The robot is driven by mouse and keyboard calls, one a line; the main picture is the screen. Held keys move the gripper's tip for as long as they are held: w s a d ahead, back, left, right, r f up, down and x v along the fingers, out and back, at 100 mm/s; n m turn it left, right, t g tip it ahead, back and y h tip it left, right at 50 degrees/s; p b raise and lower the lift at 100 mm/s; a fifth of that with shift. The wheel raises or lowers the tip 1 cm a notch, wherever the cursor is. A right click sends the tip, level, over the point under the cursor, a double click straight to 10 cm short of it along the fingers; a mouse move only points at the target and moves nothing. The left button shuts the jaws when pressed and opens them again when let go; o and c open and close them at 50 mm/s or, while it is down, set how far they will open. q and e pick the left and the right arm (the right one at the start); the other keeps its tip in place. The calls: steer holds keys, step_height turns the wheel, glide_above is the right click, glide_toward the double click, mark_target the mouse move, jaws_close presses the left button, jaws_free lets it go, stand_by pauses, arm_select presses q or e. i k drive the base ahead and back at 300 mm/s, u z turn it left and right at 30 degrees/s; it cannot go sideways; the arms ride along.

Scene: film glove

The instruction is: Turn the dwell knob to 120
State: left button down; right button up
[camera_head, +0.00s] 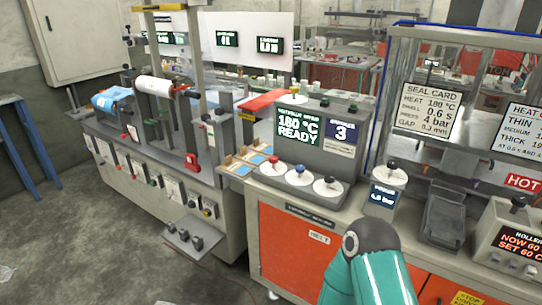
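A grey control console (338,160) stands on the counter right of centre. Its dark display (297,127) reads 180 °C READY, and a blue panel (340,134) beside it shows 3. On its sloped front are three white round dials with a red knob (274,160), a blue knob (299,169) and a black knob (329,180). The dial labels are too small to read, so I cannot tell which is the dwell knob. A teal link of my own arm rises from the bottom edge. Neither gripper is in view.
A small post with a black knob (392,165) and a blue display stands right of the console. Further right are a dark tray (443,222), a seal card sign (427,108) and a roller unit (510,245). A long machine with film rolls (153,88) stands left.

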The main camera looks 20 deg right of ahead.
mark_target(300, 168)
steer(key=z, duration=0.15)
steer(key=i, duration=0.9)
steer(key=z, duration=0.65)
